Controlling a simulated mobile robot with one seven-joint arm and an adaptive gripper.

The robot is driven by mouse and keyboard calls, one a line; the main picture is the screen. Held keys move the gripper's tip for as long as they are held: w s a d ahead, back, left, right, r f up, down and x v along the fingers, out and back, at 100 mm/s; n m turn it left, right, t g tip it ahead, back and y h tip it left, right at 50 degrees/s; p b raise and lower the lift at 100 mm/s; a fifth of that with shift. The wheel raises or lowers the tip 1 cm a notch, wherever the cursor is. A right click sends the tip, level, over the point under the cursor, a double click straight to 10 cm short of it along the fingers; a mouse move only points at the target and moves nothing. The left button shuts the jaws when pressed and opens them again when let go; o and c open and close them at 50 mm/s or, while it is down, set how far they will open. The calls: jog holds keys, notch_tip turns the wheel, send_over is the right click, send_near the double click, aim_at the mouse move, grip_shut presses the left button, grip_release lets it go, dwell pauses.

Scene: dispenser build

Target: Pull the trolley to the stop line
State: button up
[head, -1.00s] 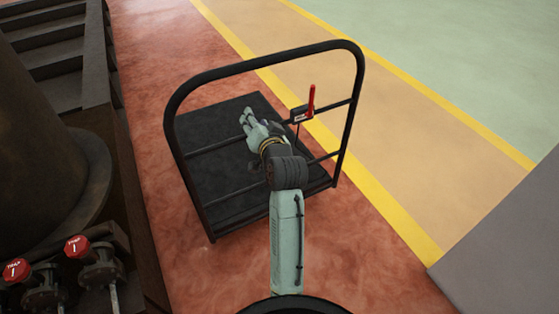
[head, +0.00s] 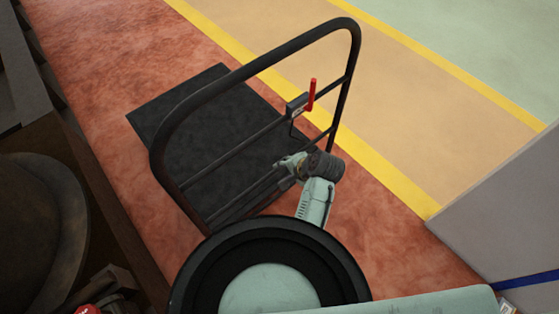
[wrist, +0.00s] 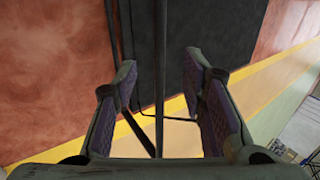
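The trolley has a flat black deck (head: 185,125) and an upright black tube handle frame (head: 240,70) with rails across it. A red lever (head: 312,95) sits on a small bracket at the frame's right side. My gripper (head: 284,164) is at the near side of the frame, by its lower rails. In the wrist view my gripper (wrist: 158,85) has its two fingers wide apart. A dark bar (wrist: 160,50) of the trolley shows in the gap between them, and neither finger appears to touch it. I cannot tell which line on the floor is the stop line.
A yellow line (head: 385,180) runs along the right of the red floor (head: 90,60), with a tan lane beyond. A grey block (head: 500,210) stands at the right, with a blue strip (head: 525,278) by its foot. Dark machinery (head: 40,230) fills the left.

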aim_at(276, 172)
jog(key=shift+s, duration=0.1)
jog(key=x, duration=1)
jog(key=shift+a+f, duration=0.1)
jog(key=shift+f, duration=0.2)
jog(key=shift+c, duration=0.3)
grip_shut()
dwell(0.7)
